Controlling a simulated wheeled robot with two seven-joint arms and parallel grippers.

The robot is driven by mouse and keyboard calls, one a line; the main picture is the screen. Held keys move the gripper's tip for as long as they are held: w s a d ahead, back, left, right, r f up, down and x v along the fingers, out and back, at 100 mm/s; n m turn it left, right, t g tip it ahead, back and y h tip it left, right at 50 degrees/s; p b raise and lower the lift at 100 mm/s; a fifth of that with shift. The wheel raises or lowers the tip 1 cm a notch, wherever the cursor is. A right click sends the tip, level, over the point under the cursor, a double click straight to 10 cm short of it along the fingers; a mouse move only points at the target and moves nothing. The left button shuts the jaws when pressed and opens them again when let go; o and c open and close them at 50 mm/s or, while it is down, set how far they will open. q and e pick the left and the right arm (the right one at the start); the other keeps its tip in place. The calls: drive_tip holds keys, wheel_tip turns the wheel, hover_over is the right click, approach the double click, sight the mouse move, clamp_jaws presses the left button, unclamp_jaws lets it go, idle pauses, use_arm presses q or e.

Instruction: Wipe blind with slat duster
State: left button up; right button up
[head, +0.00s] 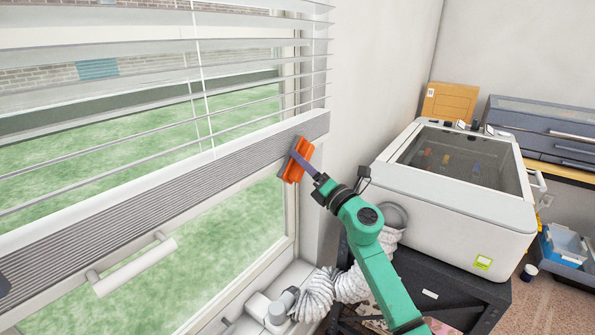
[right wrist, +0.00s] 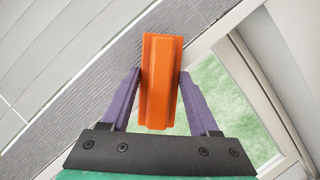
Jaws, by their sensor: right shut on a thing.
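The blind (head: 150,173) hangs across the window at the left of the head view, its lower slats stacked into a thick grey band above the bottom of the blind. The orange slat duster (head: 296,160) is at the right end of this band, in front of it. My right gripper (head: 300,160) is shut on the duster. In the right wrist view the duster (right wrist: 160,85) stands between the two purple fingers, with the grey band behind it. I cannot tell whether the duster touches the slats.
A white machine with a clear lid (head: 460,180) stands on a black cabinet (head: 430,294) at the right. A ribbed white hose (head: 335,287) lies below my right arm. A window handle (head: 135,268) sticks out below the blind. The white wall is close beside the blind's right end.

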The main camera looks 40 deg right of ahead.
drive_tip(key=shift+w+d+b, duration=0.55)
drive_tip(key=shift+d+b, duration=0.5)
drive_tip(key=shift+d, duration=0.8)
drive_tip(key=shift+w+d+b, duration=0.55)
drive_tip(key=shift+d+b, duration=0.45)
drive_tip(key=shift+d, duration=0.8)
drive_tip(key=shift+w+d+b, duration=0.55)
drive_tip(key=shift+d+b, duration=0.5)
drive_tip(key=shift+d, duration=0.8)
drive_tip(key=shift+w+d, duration=0.15)
drive_tip(key=shift+d, duration=0.35)
drive_tip(key=shift+a, duration=0.1)
drive_tip(key=shift+s+a+r+p, duration=0.1)
drive_tip(key=shift+s+a+p, duration=0.65)
drive_tip(key=shift+a, duration=1.3)
drive_tip(key=shift+s+a+f+p, duration=0.1)
drive_tip(key=shift+s+a+p, duration=0.4)
drive_tip(key=shift+a+p, duration=1.05)
drive_tip(key=shift+s+a+r+p, duration=0.1)
drive_tip(key=shift+s+a+p, duration=0.4)
drive_tip(key=shift+a, duration=2)
drive_tip(key=shift+s+a, duration=0.3)
drive_tip(key=shift+a, duration=0.25)
